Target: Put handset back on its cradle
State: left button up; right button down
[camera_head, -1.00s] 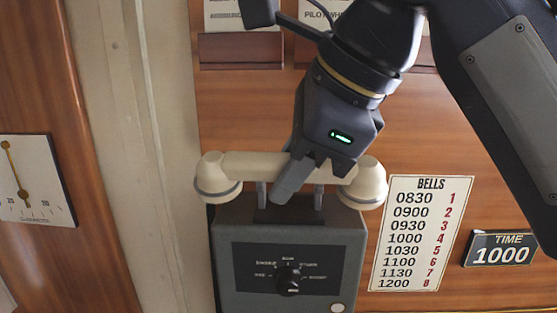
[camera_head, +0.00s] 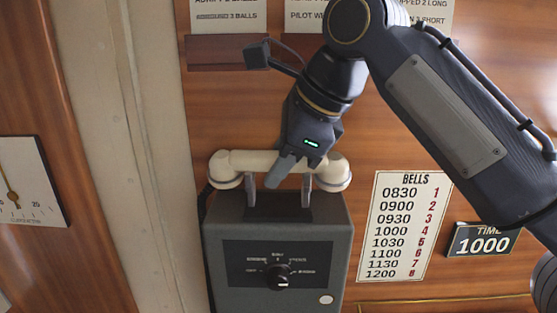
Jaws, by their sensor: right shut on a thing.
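The cream handset (camera_head: 250,160) lies level across the top of the grey wall telephone box, its two round ends out to left and right. The cradle (camera_head: 278,203) is a dark block with two upright grey prongs on top of the box. The handset's bar is at the prongs' upper ends; I cannot tell whether it rests on them. My right gripper (camera_head: 282,172) comes down from above and is shut on the middle of the handset's bar. Its near finger hides part of the bar. My left gripper is out of view.
The grey telephone box (camera_head: 335,250) has a dial knob (camera_head: 278,277) on its front. A bells chart (camera_head: 398,228) and a time sign (camera_head: 482,241) are on the wood wall to the right. Small shelves with cards (camera_head: 226,52) are above. A gauge (camera_head: 28,183) is at left.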

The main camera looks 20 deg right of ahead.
jog(key=shift+w, duration=0.1)
jog(key=shift+f, duration=0.4)
jog(key=c, duration=1.2)
grip_release()
jog(key=shift+o, duration=0.2)
jog(key=shift+r, duration=0.35)
jog(key=shift+s+d+r, duration=0.15)
jog(key=shift+s+r, duration=0.1)
jog(key=shift+r, duration=0.1)
jog(key=v, duration=0.6)
jog(key=shift+d+r, duration=0.2)
jog(key=shift+r, duration=0.1)
jog(key=shift+s, duration=0.1)
